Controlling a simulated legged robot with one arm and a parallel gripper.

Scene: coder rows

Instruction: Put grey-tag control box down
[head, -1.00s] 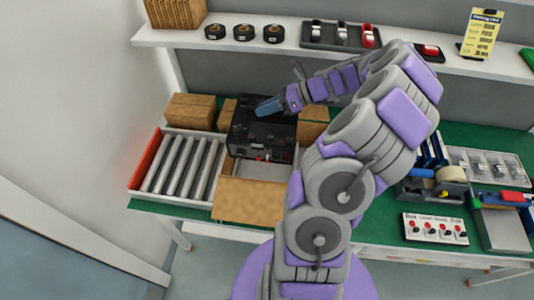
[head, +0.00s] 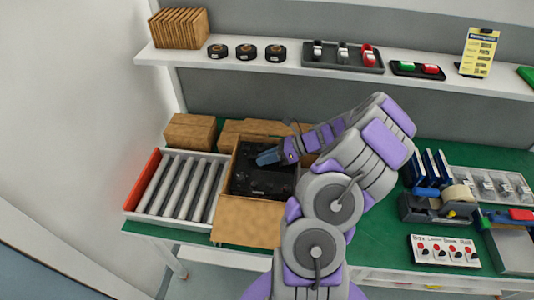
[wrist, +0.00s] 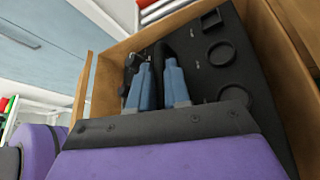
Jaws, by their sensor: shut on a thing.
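The black control box (head: 262,183) sits inside an open cardboard carton (head: 240,222) on the green bench in the head view. My gripper (head: 268,157) is over the top of the control box and shut on it. In the wrist view my blue gripper fingers (wrist: 157,84) are closed around a part on the face of the black control box (wrist: 215,60). The carton walls (wrist: 265,45) rise around the box there. A grey tag cannot be made out. The underside of the box is hidden.
A roller tray (head: 180,186) with a red end stands left of the carton. Brown boxes (head: 190,132) sit behind. A tape dispenser (head: 440,205) and a switch panel (head: 445,251) are at right. A shelf (head: 300,70) runs above.

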